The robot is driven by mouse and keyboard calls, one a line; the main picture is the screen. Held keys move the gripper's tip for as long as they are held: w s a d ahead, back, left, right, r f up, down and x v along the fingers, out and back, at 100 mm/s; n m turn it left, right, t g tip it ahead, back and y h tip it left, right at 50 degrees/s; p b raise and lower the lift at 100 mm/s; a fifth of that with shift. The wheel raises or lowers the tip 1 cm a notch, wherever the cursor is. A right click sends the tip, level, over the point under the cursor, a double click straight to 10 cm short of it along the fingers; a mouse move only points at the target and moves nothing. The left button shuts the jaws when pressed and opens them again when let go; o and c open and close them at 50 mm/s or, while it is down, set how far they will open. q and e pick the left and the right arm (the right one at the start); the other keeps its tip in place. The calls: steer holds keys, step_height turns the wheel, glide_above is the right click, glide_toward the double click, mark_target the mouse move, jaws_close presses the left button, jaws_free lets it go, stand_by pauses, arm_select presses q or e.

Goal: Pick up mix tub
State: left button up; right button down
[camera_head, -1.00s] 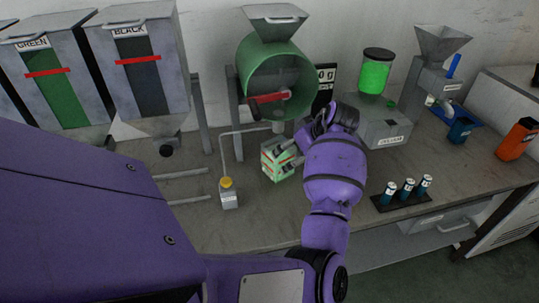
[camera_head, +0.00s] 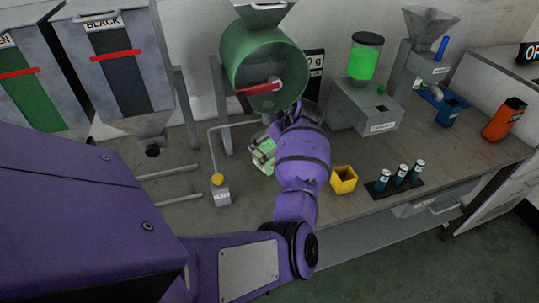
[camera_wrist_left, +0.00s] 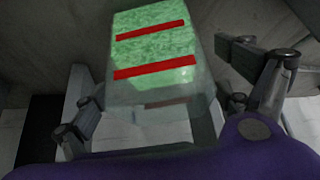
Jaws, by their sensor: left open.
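The mix tub (camera_head: 263,155) is a clear tub holding green granules, with red lines across its side. It stands on the bench below the green drum and is partly hidden by my left gripper (camera_head: 272,142). In the left wrist view the tub (camera_wrist_left: 155,55) lies between the spread fingers of the left gripper (camera_wrist_left: 165,85). The left finger is low beside it and the right finger is apart from its right side. I cannot tell whether either finger touches it. My right gripper does not show.
The green mixer drum (camera_head: 262,70) hangs above the tub. A small yellow-capped box (camera_head: 220,192) with a thin pipe stands left of it. A yellow open container (camera_head: 343,180) and a rack of blue cylinders (camera_head: 398,178) are to the right. The front bench between is clear.

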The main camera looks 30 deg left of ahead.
arm_select(q)
steer(key=shift+a+f, duration=0.1)
steer(key=shift+f, duration=0.1)
steer(key=c, duration=1.6)
steer(key=shift+r, duration=0.15)
steer(key=shift+c, duration=1.1)
